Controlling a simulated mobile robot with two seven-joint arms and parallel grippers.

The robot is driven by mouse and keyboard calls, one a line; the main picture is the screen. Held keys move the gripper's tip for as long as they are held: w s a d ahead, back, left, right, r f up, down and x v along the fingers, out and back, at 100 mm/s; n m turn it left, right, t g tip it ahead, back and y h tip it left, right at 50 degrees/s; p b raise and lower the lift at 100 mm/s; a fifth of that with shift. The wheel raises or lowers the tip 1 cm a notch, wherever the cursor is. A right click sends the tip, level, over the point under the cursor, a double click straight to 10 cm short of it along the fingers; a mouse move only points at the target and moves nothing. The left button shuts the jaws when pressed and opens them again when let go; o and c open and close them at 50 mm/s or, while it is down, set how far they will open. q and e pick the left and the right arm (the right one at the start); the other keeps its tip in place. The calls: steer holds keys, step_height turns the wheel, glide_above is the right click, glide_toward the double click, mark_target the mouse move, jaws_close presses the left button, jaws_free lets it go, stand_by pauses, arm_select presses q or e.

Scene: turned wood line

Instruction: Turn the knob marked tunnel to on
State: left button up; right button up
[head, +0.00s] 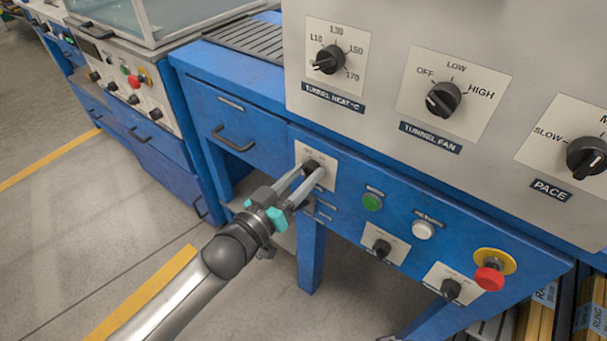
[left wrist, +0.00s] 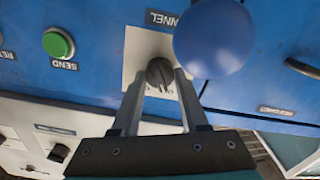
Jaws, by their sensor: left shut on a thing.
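The dark tunnel knob (head: 312,164) sits on a white plate (head: 303,150) on the blue front panel. It also shows in the left wrist view (left wrist: 159,72), under a label (left wrist: 160,18) of which only the end, "NNEL", reads clearly. My left gripper (head: 308,174) reaches the plate, its two pale fingers on either side of the knob and shut on it. The fingers also show in the left wrist view (left wrist: 158,84). The plate's markings are partly hidden and too small to read, so I cannot tell the knob's setting. My right gripper is out of view.
A green button (head: 372,202), white button (head: 423,230), two more knobs and a red stop button (head: 488,277) lie right of the knob. Larger dials (head: 443,99) sit above. A drawer handle (head: 233,139) is left. A blue ball (left wrist: 215,38) hides part of the label.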

arm_select(q)
jaws_close()
steer(key=shift+m+p, duration=0.4)
steer(key=shift+m, duration=0.1)
steer(key=m+p, duration=0.2)
steer(key=m, duration=0.2)
steer(key=shift+r+m+p, duration=0.1)
steer(key=shift+m+p, duration=0.25)
steer(key=shift+m, duration=0.05)
steer(key=m, duration=0.2)
steer(key=shift+s+d+m+p, duration=0.1)
steer(key=shift+m+p, duration=0.2)
steer(key=shift+p, duration=0.05)
steer(key=shift+m+p, duration=0.3)
steer(key=shift+m, duration=1.3)
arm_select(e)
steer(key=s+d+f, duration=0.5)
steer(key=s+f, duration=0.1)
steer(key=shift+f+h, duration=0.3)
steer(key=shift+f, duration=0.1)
arm_select(q)
steer(key=shift+m, duration=0.3)
steer(key=o, duration=0.9)
jaws_free()
